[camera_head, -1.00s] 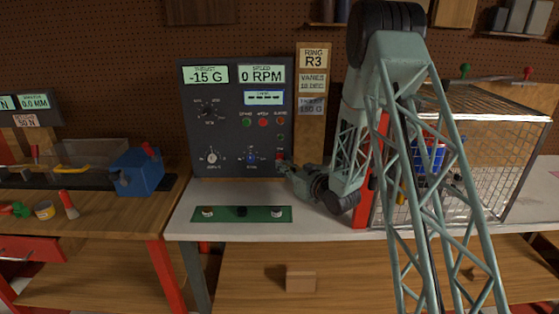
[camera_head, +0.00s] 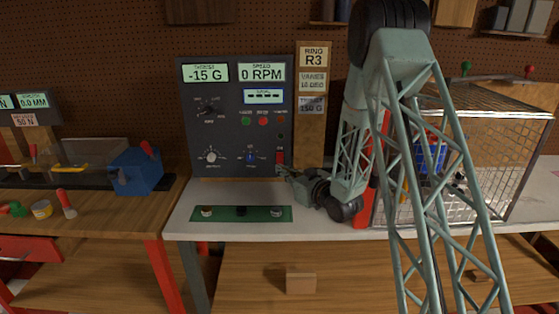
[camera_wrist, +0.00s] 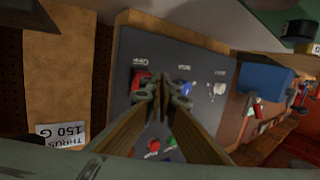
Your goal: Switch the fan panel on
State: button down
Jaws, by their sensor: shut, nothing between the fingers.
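The fan panel (camera_head: 225,135) is a dark upright board at the back of the bench. Its displays read -15 G and 0 RPM. A red switch (camera_head: 279,158) sits at its lower right; it also shows in the wrist view (camera_wrist: 140,80), just left of my fingertips. I cannot tell the switch's position. My gripper (camera_head: 282,171) is shut and empty, close in front of the panel and just below the switch in the head view. In the wrist view the closed fingertips (camera_wrist: 163,84) lie between the red switch and a blue knob (camera_wrist: 186,89); contact cannot be made out.
A white knob (camera_head: 211,157) and green and red buttons (camera_wrist: 170,142) are also on the panel. A green strip (camera_head: 225,214) with small parts lies on the bench. A wire cage (camera_head: 510,150) stands right. A blue box (camera_head: 135,171) is on the left bench.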

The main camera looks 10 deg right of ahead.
jog(key=shift+s+a+f+b, duration=0.15)
jog(key=shift+s+f+b, duration=0.15)
jog(key=shift+s+b, duration=0.25)
jog(key=shift+s+a+f+b, duration=0.1)
jog(key=shift+s+f+b, duration=0.2)
jog(key=shift+s, duration=0.35)
jog(key=shift+r, duration=0.15)
jog(key=s+d+r+m+g+h, duration=0.1)
jog(key=s+d+r+g+h, duration=0.15)
jog(key=s+r, duration=0.75)
jog(key=s+d+r+m+g+h, duration=0.2)
jog(key=s+r+g+h, duration=0.15)
jog(key=s+r, duration=0.6)
jog(key=s+a+r+g, duration=0.1)
jog(key=s+a+g, duration=0.1)
jog(key=s, duration=2)
jog(key=s+a+r+m+g, duration=0.1)
jog(key=s+a+g, duration=0.1)
jog(key=s, duration=2)
jog(key=shift+s+a+r+m+g, duration=0.15)
jog(key=shift+s+a+m+g, duration=0.15)
jog(key=shift+g, duration=0.4)
